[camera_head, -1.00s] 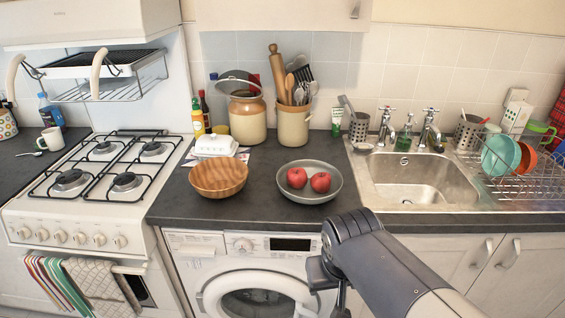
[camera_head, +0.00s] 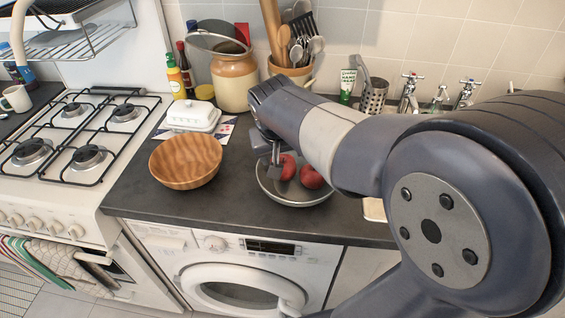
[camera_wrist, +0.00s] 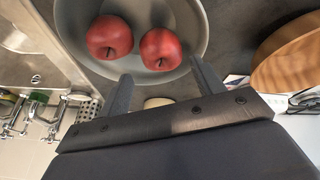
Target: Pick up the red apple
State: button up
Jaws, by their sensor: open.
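Two red apples lie side by side in a grey bowl (camera_head: 290,199) on the dark counter. In the head view one apple (camera_head: 287,167) is at the left, partly behind my gripper, and the other apple (camera_head: 311,177) is at the right. In the wrist view they show as a left apple (camera_wrist: 109,37) and a right apple (camera_wrist: 160,49) inside the bowl (camera_wrist: 199,30). My gripper (camera_head: 270,160) is above the bowl's left rim. Its fingers (camera_wrist: 163,85) are spread and empty, pointing toward the apples. Contact with the bowl cannot be told.
A wooden bowl (camera_head: 186,163) stands left of the grey bowl. A white butter dish (camera_head: 193,116), a crock (camera_head: 234,80) and a utensil pot (camera_head: 296,72) stand behind. The gas hob (camera_head: 70,135) is at the left. A washing machine (camera_head: 240,272) is under the counter.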

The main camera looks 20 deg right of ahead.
aim_at(282, 162)
jog(key=shift+p+x, duration=0.3)
jog(key=shift+x, duration=3.6)
jog(key=shift+w, duration=0.15)
jog(key=shift+c, duration=0.4)
jog(key=shift+r, duration=0.1)
jog(key=c, duration=0.6)
